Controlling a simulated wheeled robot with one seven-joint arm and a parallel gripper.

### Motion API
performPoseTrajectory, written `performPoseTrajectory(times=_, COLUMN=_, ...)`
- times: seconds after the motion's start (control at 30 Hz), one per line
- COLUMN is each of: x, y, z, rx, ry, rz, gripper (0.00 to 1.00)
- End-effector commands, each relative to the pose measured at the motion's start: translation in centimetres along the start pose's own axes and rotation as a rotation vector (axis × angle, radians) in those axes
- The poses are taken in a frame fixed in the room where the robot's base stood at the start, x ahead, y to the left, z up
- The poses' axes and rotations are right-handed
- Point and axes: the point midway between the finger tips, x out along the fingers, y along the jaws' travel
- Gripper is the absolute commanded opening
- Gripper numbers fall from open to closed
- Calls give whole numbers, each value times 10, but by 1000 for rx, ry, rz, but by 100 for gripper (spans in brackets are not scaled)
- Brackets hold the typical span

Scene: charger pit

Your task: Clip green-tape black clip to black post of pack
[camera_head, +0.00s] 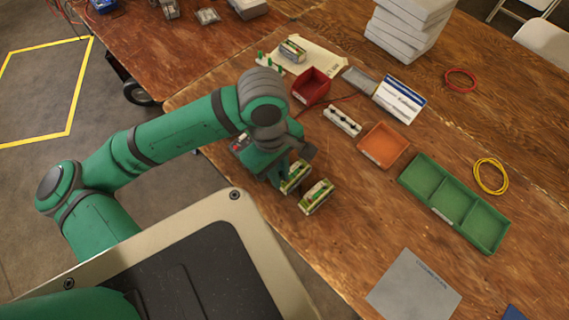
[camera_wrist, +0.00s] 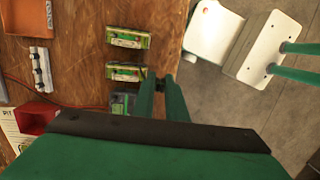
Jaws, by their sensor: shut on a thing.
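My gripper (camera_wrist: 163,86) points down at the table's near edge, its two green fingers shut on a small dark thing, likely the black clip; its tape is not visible. In the head view my gripper (camera_head: 284,180) is beside the packs, partly hidden by its own wrist. One green-and-cream pack (camera_head: 316,197) lies nearest the edge. A second similar pack (camera_head: 296,176) lies just beyond it, partly covered by my gripper. In the wrist view the second pack (camera_wrist: 125,72) is just left of the fingertips. Which post is black cannot be told.
A grey device (camera_wrist: 121,103) sits beside the second pack. A red bin (camera_head: 311,86), white strip with black parts (camera_head: 342,121), orange tray (camera_head: 384,145) and green divided tray (camera_head: 455,203) stand farther in. A grey sheet (camera_head: 413,287) lies at right. Wood between is clear.

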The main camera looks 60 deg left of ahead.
Motion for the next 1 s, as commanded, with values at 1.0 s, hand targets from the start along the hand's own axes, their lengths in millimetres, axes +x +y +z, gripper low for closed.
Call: performPoseTrajectory(times=1.0, x=-10, y=31, z=-86, rx=398, ry=1, rz=-50, gripper=0)
